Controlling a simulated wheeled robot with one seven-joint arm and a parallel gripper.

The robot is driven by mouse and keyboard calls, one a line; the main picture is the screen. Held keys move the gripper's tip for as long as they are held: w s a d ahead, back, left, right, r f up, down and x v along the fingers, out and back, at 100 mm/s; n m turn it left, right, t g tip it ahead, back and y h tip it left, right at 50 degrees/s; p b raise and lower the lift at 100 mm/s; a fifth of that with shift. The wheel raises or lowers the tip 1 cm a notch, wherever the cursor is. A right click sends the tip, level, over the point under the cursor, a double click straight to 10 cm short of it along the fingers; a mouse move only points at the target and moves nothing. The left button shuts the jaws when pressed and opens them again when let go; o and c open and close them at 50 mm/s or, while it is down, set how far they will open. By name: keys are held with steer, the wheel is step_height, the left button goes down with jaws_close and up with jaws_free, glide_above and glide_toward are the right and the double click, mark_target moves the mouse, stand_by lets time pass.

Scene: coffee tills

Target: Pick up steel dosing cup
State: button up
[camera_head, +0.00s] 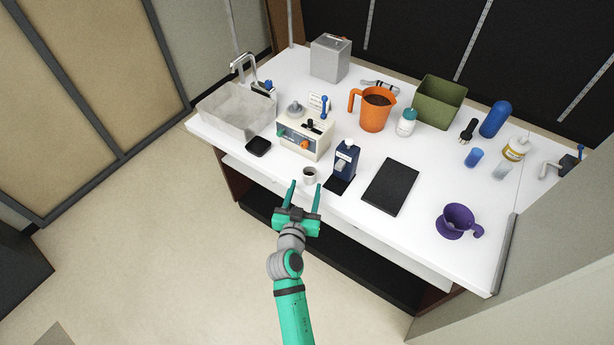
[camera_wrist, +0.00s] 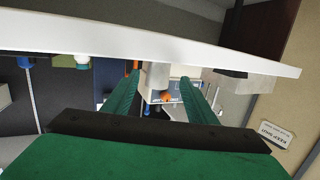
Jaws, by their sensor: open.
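The steel dosing cup (camera_head: 310,175) is a small grey cup standing upright on the white counter near its front edge, in front of the cream machine. My green gripper (camera_head: 305,191) is open and empty at the counter's front edge, its two fingers pointing at the cup. The cup sits just beyond the fingertips. In the wrist view, which is upside down, the cup (camera_wrist: 157,74) shows as a pale grey cylinder between the two green fingers. I cannot tell the exact gap between fingertips and cup.
The cream machine (camera_head: 304,136) with an orange knob stands behind the cup. A dark blue grinder-like device (camera_head: 346,160) stands close to the right. A small black item (camera_head: 258,146) lies to the left, and a black mat (camera_head: 391,186) farther right. The counter's front edge (camera_wrist: 150,45) runs across the wrist view.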

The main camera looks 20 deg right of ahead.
mark_target(308, 182)
steer(key=shift+w+d+f, duration=0.15)
steer(key=shift+w+d, duration=0.5)
steer(key=shift+d, duration=0.2)
steer(key=shift+a+x, duration=0.1)
steer(key=shift+x, duration=1)
steer(key=shift+a+x, duration=0.15)
steer(key=shift+x, duration=1)
steer(key=shift+f, duration=0.1)
steer(key=shift+c, duration=0.7)
steer(key=c, duration=1)
